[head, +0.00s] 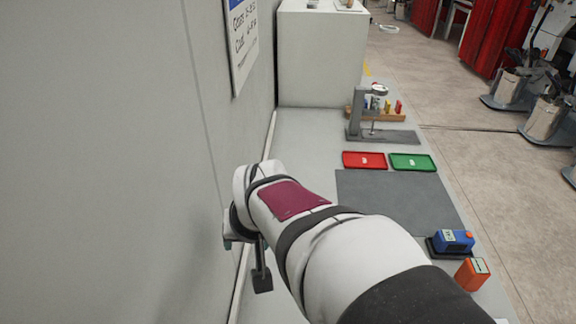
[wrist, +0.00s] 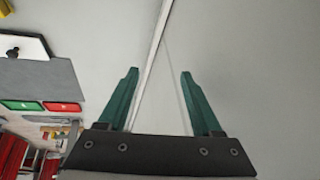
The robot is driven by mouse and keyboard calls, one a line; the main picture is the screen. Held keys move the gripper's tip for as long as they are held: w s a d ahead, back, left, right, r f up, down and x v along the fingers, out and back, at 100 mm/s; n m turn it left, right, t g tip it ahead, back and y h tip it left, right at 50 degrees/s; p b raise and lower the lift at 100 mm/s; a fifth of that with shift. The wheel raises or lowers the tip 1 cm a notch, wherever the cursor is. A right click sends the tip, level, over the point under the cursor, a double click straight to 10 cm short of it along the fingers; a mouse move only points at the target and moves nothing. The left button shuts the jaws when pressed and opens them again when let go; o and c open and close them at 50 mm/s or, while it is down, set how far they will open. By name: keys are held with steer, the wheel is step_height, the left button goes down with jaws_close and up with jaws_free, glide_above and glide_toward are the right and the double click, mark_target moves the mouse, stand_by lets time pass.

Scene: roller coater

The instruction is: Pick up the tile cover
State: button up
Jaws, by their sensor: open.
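My gripper (wrist: 158,72) is open and empty, its two green fingers apart in the wrist view. In the head view only a bit of its end (head: 228,241) shows, to the left beside the wall. A flat white piece with a black knob (wrist: 24,45) lies at the left edge of the wrist view, partly cut off. It may be the tile cover, but I cannot be sure. It is well to the left of my fingers and not touched. In the head view I cannot make it out; my arm covers that part of the bench.
A grey mat (head: 400,200) lies on the bench, with red (head: 364,160) and green (head: 412,162) trays behind it. A gauge stand (head: 372,118) stands further back. Blue (head: 455,240) and orange (head: 472,274) devices are at the right edge. The wall (head: 130,150) is close on the left.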

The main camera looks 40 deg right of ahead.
steer(key=w+d+f+m+t+h, duration=0.25)
steer(key=w+d+f+m, duration=0.25)
steer(key=w+d+f, duration=0.3)
steer(key=s+d+f+m+g+h, duration=0.3)
steer(key=s+d+f+m+h, duration=0.25)
steer(key=s+d, duration=0.35)
steer(key=s+d+g+h, duration=0.4)
steer(key=s+d, duration=0.1)
steer(key=s, duration=0.4)
steer(key=shift+m, duration=0.25)
steer(key=x, duration=1.5)
steer(key=shift+s+d+f, duration=0.2)
steer(key=shift+s+f, duration=0.15)
steer(key=shift+f, duration=0.15)
jaws_close()
